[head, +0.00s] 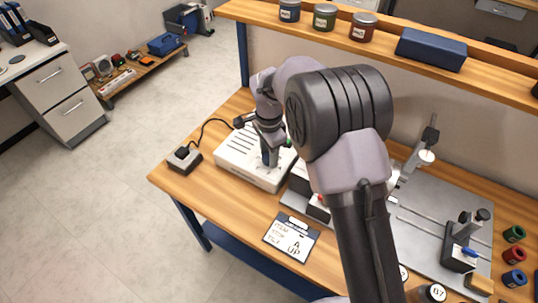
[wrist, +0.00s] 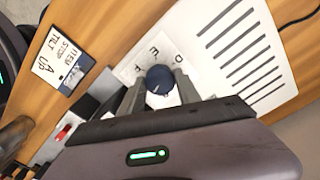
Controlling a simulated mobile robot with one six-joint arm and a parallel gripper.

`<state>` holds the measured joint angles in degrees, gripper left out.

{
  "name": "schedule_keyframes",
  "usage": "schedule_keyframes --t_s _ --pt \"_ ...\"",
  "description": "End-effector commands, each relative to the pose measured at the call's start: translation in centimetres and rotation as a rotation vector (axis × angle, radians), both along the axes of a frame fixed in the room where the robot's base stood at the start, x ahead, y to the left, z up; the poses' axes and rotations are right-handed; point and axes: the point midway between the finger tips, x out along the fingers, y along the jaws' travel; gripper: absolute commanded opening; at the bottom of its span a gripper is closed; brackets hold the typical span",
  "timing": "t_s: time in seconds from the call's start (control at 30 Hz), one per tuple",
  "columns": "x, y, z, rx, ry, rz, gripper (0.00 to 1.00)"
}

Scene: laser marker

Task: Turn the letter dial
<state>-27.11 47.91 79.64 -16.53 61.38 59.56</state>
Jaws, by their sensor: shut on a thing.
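The letter dial (wrist: 159,77) is a round dark blue knob on a white panel with black letters around it. My gripper (wrist: 160,88) has one finger on each side of the knob and is shut on it in the wrist view. A few letters show on the panel beyond the knob; those under the fingers are hidden. The white control box (wrist: 240,45) has dark vent slots. In the head view the box (head: 232,163) stands at the table's left part, with my gripper (head: 270,158) pointing down at its right end. The dial is hard to make out there.
A clipboard card (head: 291,237) with handwriting including "A" and "UP" lies in front. A small black box (head: 184,157) with a cable is left of the control box. A grey metal plate (head: 420,225) with fixtures fills the right. A shelf (head: 400,45) with tins overhangs the back.

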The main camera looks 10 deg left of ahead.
Motion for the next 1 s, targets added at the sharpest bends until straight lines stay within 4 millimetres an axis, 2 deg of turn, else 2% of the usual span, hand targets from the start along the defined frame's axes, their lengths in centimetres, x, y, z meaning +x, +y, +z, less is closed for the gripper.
schedule_keyframes --t_s 0.4,1.0 --pt "0.07 0.01 0.04 0.001 -0.002 -0.226 0.00" --pt "0.06 0.00 0.08 0.001 -0.002 -0.282 0.00"
